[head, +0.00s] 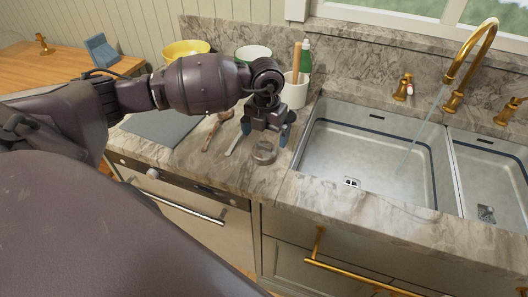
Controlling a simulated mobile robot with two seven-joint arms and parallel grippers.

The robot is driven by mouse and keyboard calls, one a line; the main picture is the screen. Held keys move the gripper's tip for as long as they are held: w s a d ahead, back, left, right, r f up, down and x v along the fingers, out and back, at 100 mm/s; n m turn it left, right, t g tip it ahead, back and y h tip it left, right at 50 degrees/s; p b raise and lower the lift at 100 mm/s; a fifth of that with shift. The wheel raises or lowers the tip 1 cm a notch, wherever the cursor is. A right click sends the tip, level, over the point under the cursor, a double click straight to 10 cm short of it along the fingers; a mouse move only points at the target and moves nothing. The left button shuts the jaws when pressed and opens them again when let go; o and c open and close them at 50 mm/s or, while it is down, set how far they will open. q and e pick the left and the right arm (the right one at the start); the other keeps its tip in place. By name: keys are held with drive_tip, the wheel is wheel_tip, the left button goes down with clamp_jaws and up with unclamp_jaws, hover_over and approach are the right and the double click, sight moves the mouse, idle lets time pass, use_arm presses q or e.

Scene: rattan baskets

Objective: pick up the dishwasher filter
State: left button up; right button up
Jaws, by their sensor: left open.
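A small round metallic piece, which looks like the dishwasher filter (264,153), rests on the marble counter (262,182) left of the sink. My left gripper (265,131) points down just above and behind it, with its two blue-tipped fingers apart and nothing between them. A small gap seems to separate the fingertips from the filter, though the exact height is hard to tell. My right gripper is not in the head view.
The double sink (375,160) with running water from a gold faucet (470,60) is at right. A white utensil crock (296,91) and green bottle (305,58) stand behind the gripper. Wooden utensils (214,131), a grey mat (160,127) and bowls (186,50) are left.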

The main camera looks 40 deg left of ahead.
sight(263, 146)
use_arm(q)
drive_tip(key=shift+a+f+p, duration=0.15)
drive_tip(key=shift+f+p, duration=0.05)
drive_tip(key=shift+f, duration=1.2)
drive_tip(key=shift+a+f+p, duration=0.15)
drive_tip(key=shift+f+p, duration=0.05)
drive_tip(key=shift+f, duration=1.15)
drive_tip(key=c, duration=0.8)
drive_tip(key=shift+c, duration=0.2)
drive_tip(key=shift+r, duration=0.15)
